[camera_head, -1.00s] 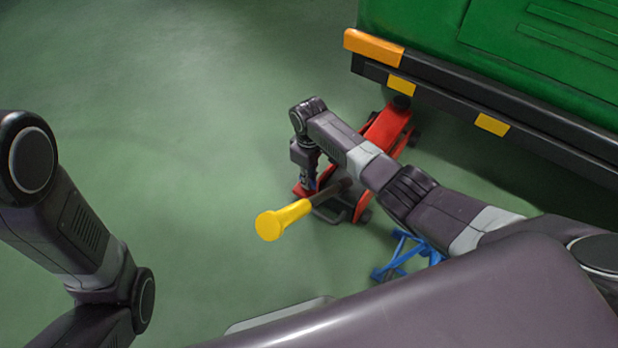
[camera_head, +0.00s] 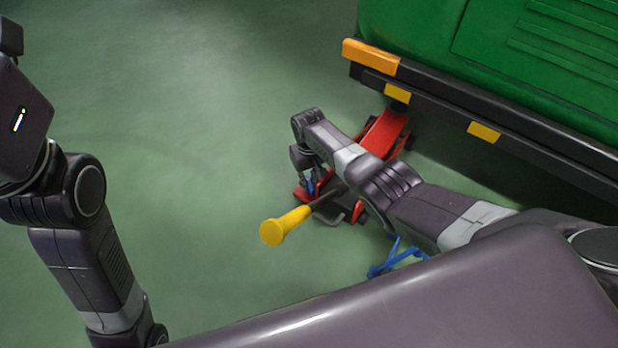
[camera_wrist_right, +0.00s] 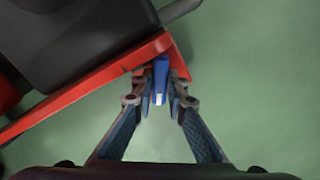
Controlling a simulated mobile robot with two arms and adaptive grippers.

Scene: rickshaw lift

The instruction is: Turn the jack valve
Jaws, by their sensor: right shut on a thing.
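The red floor jack (camera_head: 383,133) stands on the floor by the green vehicle's bumper; its red frame (camera_wrist_right: 95,85) also shows in the right wrist view. Its dark handle with a yellow grip (camera_head: 285,226) slants toward me. The valve is a small blue piece with a pale end (camera_wrist_right: 161,78) at the frame's corner. My right gripper (camera_wrist_right: 160,92) is shut on the valve, a finger on each side. In the head view the right gripper (camera_head: 310,186) is small, beside the jack, and partly hidden by its wrist. My left gripper is out of view.
The green vehicle (camera_head: 480,60) with a dark bumper (camera_head: 515,125) and yellow-orange blocks fills the upper right. A blue stand (camera_head: 395,259) is partly hidden behind my right arm. The floor to the left of the jack is clear.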

